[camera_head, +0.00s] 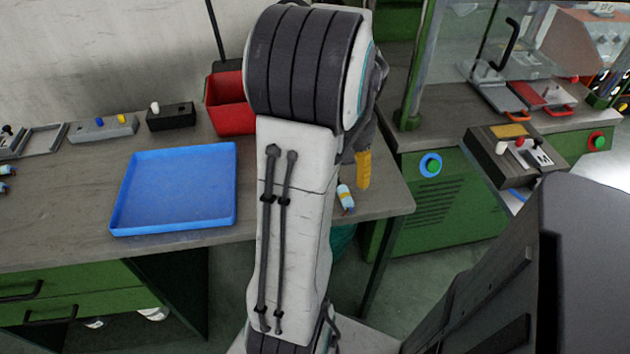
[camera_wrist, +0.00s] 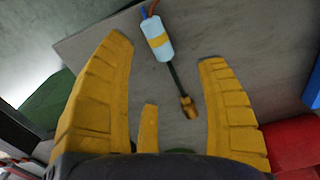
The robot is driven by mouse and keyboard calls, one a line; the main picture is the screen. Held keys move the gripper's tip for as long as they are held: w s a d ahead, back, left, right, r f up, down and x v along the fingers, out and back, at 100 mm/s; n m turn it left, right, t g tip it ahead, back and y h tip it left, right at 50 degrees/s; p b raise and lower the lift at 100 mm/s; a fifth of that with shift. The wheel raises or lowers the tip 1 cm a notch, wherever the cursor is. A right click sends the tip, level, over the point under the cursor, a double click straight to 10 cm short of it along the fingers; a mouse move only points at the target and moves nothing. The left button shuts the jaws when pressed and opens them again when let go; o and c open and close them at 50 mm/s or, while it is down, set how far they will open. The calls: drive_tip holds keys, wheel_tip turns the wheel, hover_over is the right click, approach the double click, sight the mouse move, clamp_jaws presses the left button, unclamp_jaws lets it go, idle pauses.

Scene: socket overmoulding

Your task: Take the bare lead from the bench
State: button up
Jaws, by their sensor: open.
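The bare lead (camera_wrist: 157,38) lies on the grey bench in the wrist view. It has a pale blue-white body with a yellow band, coloured wires at its top end and a dark cable to a brass-coloured tip. In the head view part of the lead (camera_head: 346,198) shows near the bench's right corner. My gripper (camera_wrist: 166,52) is open, its yellow fingers on either side of the lead and apart from it in the picture. In the head view one yellow finger (camera_head: 363,170) shows beside my arm, which hides the rest.
A blue tray (camera_head: 172,228) lies on the bench (camera_head: 70,215) left of my arm. A red bin (camera_head: 228,104) stands behind it, with small control boxes (camera_head: 170,116) to its left. A green-fronted machine (camera_head: 445,185) stands to the right, beyond a gap.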

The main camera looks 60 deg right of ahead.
sight(348, 193)
drive_tip(key=shift+s+n, duration=0.25)
drive_tip(key=shift+n, duration=0.15)
drive_tip(key=shift+f+n, duration=0.1)
drive_tip(key=shift+n, duration=0.2)
drive_tip(key=shift+f, duration=0.2)
drive_tip(key=shift+s+a+f+b, duration=0.1)
drive_tip(key=shift+f+b, duration=0.3)
drive_tip(key=shift+f, duration=1.35)
drive_tip(key=shift+s+f+b, duration=0.1)
drive_tip(key=shift+f+b, duration=0.25)
drive_tip(key=shift+f, duration=1.35)
drive_tip(key=c, duration=1.3)
